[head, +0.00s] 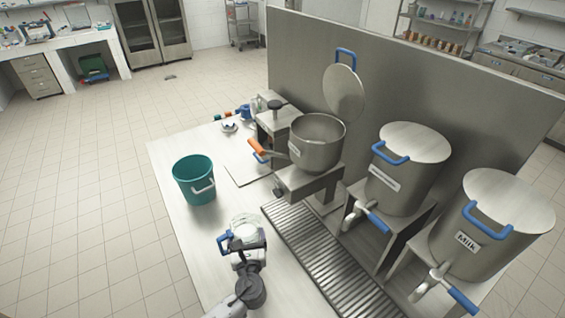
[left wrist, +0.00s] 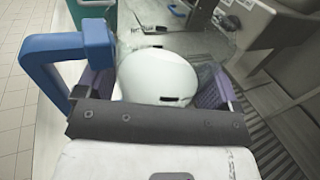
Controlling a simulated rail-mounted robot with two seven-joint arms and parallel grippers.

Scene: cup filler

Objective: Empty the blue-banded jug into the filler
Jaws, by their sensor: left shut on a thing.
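A pale jug (head: 245,226) with a blue handle (head: 224,242) is between the jaws of my left gripper (head: 249,242), over the front part of the table. In the left wrist view, the jug's rounded white body (left wrist: 160,76) sits between the two finger pads, with the blue handle (left wrist: 62,62) to the left. I cannot make out a blue band on it. The filler pot (head: 317,142) stands open farther back and to the right, its round lid (head: 344,92) raised behind it. My right gripper is not in view.
A teal bucket (head: 194,180) stands on the table to the left. Two closed metal urns (head: 402,175) (head: 480,222) with blue-handled taps stand to the right. A drain grate (head: 318,262) runs in front of them. A tall steel panel (head: 400,85) stands behind the pots.

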